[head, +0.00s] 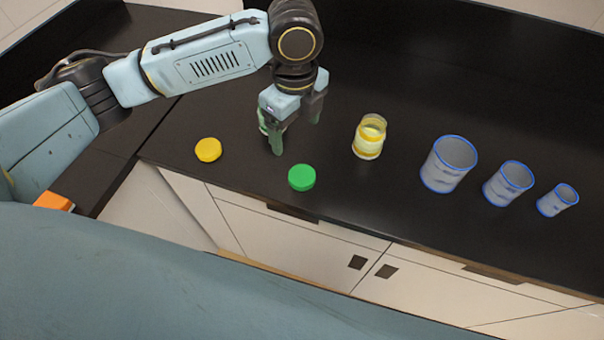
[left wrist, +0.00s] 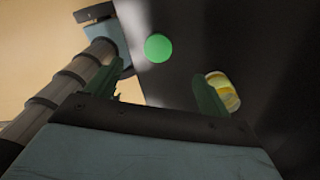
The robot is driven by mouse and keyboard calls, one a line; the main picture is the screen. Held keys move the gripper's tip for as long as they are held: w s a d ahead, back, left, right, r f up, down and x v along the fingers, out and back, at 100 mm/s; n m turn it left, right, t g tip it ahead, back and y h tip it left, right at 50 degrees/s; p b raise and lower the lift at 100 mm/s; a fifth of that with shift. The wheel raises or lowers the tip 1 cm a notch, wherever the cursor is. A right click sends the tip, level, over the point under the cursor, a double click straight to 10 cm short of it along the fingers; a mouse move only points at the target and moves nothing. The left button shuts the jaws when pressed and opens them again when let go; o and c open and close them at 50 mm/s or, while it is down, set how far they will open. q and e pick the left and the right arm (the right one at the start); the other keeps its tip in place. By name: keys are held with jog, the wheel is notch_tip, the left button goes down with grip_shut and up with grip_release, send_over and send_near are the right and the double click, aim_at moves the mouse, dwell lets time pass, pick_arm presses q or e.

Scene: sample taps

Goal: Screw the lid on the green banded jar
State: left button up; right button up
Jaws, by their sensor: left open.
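The green lid (head: 302,177) lies flat on the black counter near its front edge, and it also shows in the left wrist view (left wrist: 158,47). My left gripper (head: 297,136) is open and empty above the counter, behind the lid and apart from it. Its green fingers show in the left wrist view (left wrist: 167,95), with the lid ahead of them. I cannot make out a green banded jar; a green patch beside the gripper may be part of a finger or something behind it. My right gripper is out of view.
A yellow banded jar (head: 369,137) stands open to the right of my left gripper. A yellow lid (head: 208,150) lies to the left. Three blue-rimmed grey cups (head: 447,165) stand at the right. An orange block (head: 54,201) is at the lower left. The counter behind the jar is clear.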

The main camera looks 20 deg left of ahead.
pick_arm(q)
send_over(300, 173)
jog(key=f, duration=0.8)
jog(key=shift+w+a, duration=0.15)
jog(key=shift+a, duration=0.2)
jog(key=shift+f, duration=0.1)
jog(key=f, duration=0.5)
jog(key=shift+s+d+f+b, duration=0.1)
jog(key=shift+s+d+b, duration=0.1)
jog(key=shift+d+b, duration=0.15)
jog(key=c, duration=1)
